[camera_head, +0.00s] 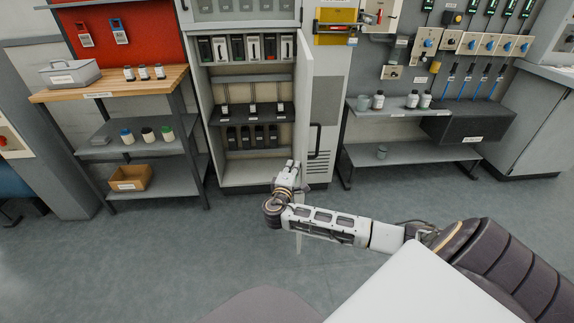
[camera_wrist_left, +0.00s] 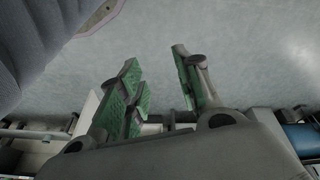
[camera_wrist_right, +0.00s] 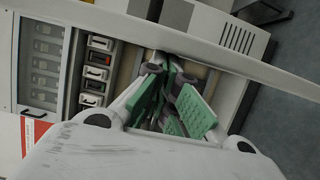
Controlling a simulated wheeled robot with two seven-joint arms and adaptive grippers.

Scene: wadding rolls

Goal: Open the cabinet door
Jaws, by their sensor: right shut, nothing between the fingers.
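The cabinet (camera_head: 265,172) stands at the centre of the head view with its shelves exposed. Its pale door (camera_head: 305,95) is swung outward and shows nearly edge-on. A dark handle (camera_head: 316,138) shows on the door's right side. My right gripper (camera_head: 292,168) is low in front of the opening, on the inner side of the door; whether it touches the door is unclear. In the right wrist view its green-padded fingers (camera_wrist_right: 170,78) are shut and empty, close to the door (camera_wrist_right: 225,55). My left gripper (camera_wrist_left: 157,60) is open and empty; it is outside the head view.
Dark binder-like units (camera_head: 245,47) and small items fill the cabinet shelves. A wood-topped rack (camera_head: 110,88) stands to the left, and a grey shelf (camera_head: 405,152) with bottles to the right. The grey floor (camera_head: 150,255) in front is clear.

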